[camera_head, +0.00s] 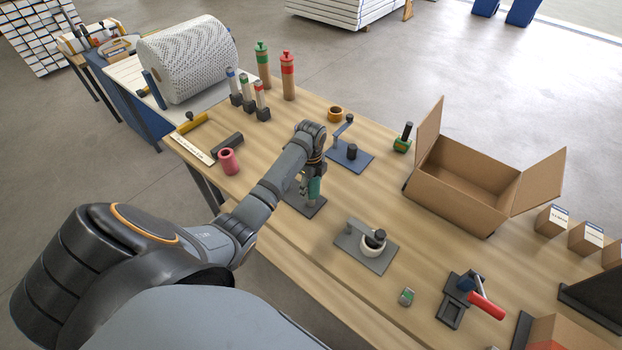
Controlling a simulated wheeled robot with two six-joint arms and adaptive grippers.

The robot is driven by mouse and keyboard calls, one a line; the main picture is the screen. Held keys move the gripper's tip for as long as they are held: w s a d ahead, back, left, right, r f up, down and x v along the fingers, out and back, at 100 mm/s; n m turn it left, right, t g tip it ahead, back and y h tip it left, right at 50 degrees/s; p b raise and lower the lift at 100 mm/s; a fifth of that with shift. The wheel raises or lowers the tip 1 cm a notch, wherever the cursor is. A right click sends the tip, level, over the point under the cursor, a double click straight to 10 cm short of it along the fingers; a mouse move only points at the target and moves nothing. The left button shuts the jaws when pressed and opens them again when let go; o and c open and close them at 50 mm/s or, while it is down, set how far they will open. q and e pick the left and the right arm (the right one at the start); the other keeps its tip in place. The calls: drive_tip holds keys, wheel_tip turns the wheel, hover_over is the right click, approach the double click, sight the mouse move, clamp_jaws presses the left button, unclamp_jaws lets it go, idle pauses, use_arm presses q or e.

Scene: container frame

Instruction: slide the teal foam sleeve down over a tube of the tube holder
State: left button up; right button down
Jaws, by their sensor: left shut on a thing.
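The teal foam sleeve (314,188) is in my left gripper (316,174), which points down and is shut on it. The sleeve is close to upright. It is above a dark flat base plate (318,208), which looks like the tube holder. A short pale piece shows just under the sleeve, perhaps a tube. My left forearm hides the left part of the holder. I cannot tell whether the sleeve is around a tube or only in front of it. My right gripper is not in view.
A blue stand (352,160) with a post is behind the gripper. A grey stand (366,247) with a white ring is in front. A pink roll (229,161) lies left of my arm. An open cardboard box (463,181) stands right. Bare wood lies between the stands.

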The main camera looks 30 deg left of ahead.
use_arm(q)
drive_tip(key=shift+f+b, duration=1.25)
drive_tip(key=shift+f, duration=1.15)
idle(0.8)
drive_tip(key=o, duration=0.9)
drive_tip(key=shift+s, duration=0.1)
drive_tip(key=o, duration=0.4)
drive_tip(key=shift+o, duration=0.2)
drive_tip(key=shift+f, duration=0.1)
wheel_tip(320, 180, up, 7)
drive_tip(key=p, duration=0.8)
drive_tip(key=shift+r, duration=0.2)
drive_tip(key=shift+f, duration=0.1)
